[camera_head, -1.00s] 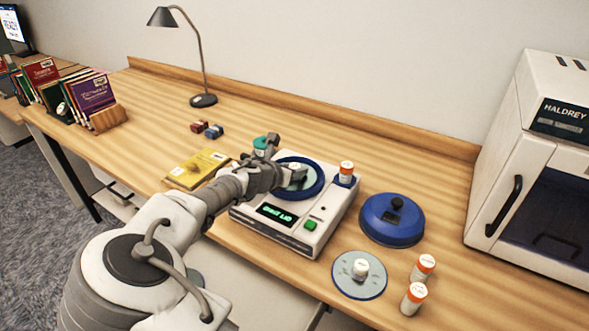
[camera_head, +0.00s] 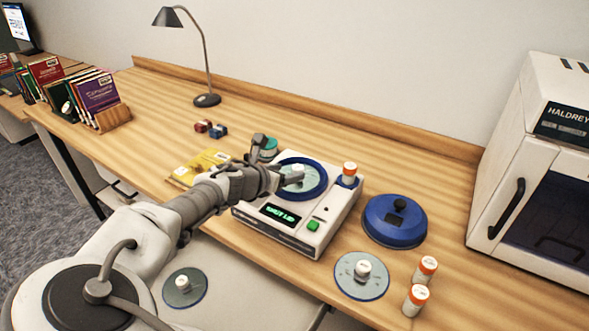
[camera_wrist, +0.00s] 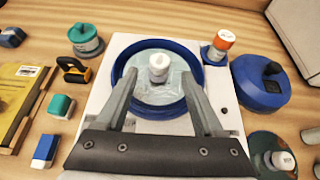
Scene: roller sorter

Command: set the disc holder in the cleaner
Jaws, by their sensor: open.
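The cleaner (camera_head: 287,246) is a white machine with a round blue-rimmed well, a green button and a lit display that seems to read "SHUT LID". A pale disc holder with a white knob (camera_wrist: 158,66) lies within the blue rim; I cannot tell whether it is fully seated. My gripper (camera_head: 281,166) is over the well. In the wrist view my gripper (camera_wrist: 160,78) is open, its fingers apart on either side of the knob without visible contact. The blue lid (camera_head: 387,226) lies off the cleaner, on the table to its right.
A second disc with a knob (camera_head: 352,283) lies right of the cleaner, near two orange-capped bottles (camera_head: 416,300). Another disc (camera_head: 194,292) is at lower left. An orange-capped bottle (camera_head: 350,169) stands at the cleaner's corner. A yellow book (camera_head: 205,162) lies left.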

